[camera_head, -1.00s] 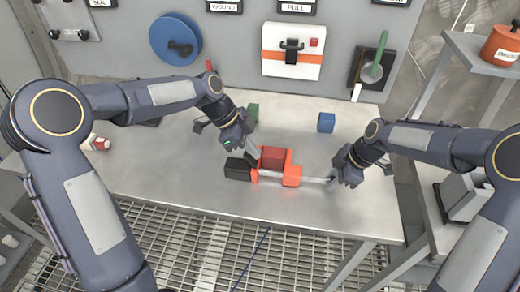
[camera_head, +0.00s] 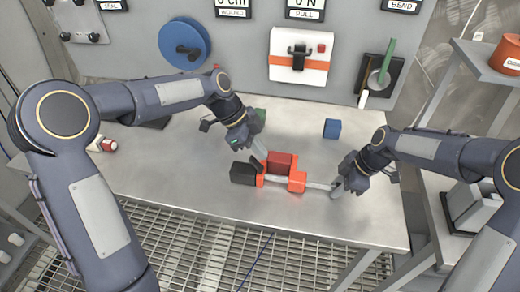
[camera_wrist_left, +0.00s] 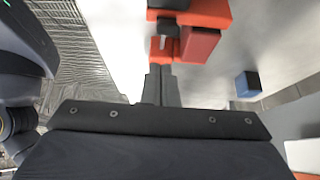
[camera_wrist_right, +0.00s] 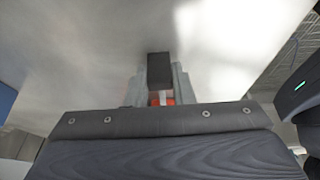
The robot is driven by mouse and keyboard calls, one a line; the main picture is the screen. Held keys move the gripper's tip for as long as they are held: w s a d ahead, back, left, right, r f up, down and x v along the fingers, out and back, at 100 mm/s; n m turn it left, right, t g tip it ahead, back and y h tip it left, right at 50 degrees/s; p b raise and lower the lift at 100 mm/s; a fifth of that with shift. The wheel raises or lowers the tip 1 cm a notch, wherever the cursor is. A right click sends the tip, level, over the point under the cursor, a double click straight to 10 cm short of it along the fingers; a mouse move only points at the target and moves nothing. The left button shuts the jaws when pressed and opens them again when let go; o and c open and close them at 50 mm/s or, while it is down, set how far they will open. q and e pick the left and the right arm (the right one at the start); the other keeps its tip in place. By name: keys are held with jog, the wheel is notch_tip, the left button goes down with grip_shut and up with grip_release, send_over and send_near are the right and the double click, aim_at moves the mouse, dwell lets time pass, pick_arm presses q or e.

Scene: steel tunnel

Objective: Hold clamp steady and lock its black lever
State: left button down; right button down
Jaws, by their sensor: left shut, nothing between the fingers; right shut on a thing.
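The orange clamp (camera_head: 297,182) lies on the steel table, with a grey bar (camera_head: 318,186) to the right and a red block (camera_head: 280,162) in it. Its black part, with the black lever (camera_head: 252,168), is at the left end. The clamp also shows at the top of the left wrist view (camera_wrist_left: 208,12). My left gripper (camera_head: 262,153) is shut and empty, its fingertips close to the clamp's lever side; contact is unclear. My right gripper (camera_head: 338,188) is shut on the bar's right end. A black piece (camera_wrist_right: 159,69) shows between its fingers in the right wrist view.
A blue block (camera_head: 332,128) stands behind the clamp. A green block (camera_head: 261,115) is partly hidden by my left gripper. A red and white object (camera_head: 106,145) lies at the left. A panel with a blue reel (camera_head: 184,42) stands behind the table.

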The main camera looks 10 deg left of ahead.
pick_arm(q)
jog(key=a+r, duration=0.5)
jog(key=a, duration=0.3)
jog(key=shift+r, duration=0.4)
pick_arm(e)
jog(key=c, duration=1.2)
grip_release()
jog(key=shift+o, duration=0.2)
jog(key=shift+r, duration=0.1)
